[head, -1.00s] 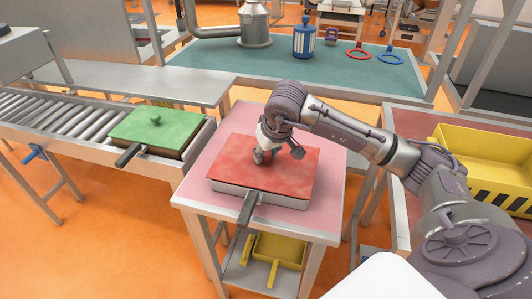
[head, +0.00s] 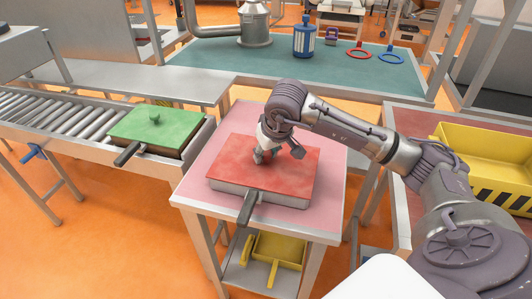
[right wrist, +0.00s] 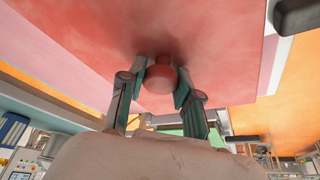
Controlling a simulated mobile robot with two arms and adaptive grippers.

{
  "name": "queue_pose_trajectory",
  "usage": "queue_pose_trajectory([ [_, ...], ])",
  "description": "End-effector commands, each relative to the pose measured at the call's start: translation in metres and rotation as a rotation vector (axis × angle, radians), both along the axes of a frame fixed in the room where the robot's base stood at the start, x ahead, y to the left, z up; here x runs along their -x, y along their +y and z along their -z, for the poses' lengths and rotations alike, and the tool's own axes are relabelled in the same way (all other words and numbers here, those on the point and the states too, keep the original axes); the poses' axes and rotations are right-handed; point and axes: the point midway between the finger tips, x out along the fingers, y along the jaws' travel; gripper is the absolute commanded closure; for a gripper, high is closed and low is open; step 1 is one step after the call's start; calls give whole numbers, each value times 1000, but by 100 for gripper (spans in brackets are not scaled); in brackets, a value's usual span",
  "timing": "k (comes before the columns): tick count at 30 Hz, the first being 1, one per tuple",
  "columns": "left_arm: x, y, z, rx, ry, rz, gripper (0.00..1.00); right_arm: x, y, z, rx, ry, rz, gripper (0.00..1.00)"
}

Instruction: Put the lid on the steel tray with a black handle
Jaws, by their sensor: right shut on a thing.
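The steel tray (head: 230,195) with a black handle (head: 247,207) stands on the pink-topped table. A red lid (head: 235,170) lies over it and looks level and seated along the visible edges. My right gripper (head: 275,158) points down at the middle of the lid. In the right wrist view its fingers (right wrist: 160,85) are shut on the lid's round red knob (right wrist: 159,77). The knob is hidden in the head view. My left gripper is not in view.
A green-lidded tray (head: 175,128) with a dark handle sits on the roller conveyor (head: 60,118) at left. A yellow bin (head: 475,155) stands at right. A teal-topped bench (head: 280,65) is behind.

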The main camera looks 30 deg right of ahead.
Motion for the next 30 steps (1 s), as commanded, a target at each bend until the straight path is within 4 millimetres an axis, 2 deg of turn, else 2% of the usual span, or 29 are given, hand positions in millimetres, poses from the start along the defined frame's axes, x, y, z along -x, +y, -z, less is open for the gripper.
queue_pose_trajectory([
  [11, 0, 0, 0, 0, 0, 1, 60, 0, 0, 0, 0, -1, 0, 100],
  [12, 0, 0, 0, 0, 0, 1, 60, 0, 0, 0, 0, -1, 0, 65],
  [17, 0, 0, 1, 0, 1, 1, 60, 0, 0, 0, 0, -1, 0, 39],
  [24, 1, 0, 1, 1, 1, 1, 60, 0, 0, 0, 0, 0, 0, 36],
  [28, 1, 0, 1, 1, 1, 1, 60, 0, 0, 0, 0, 0, 0, 14],
  [30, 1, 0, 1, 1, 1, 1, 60, 0, 0, 0, 0, 0, 0, 13],
])
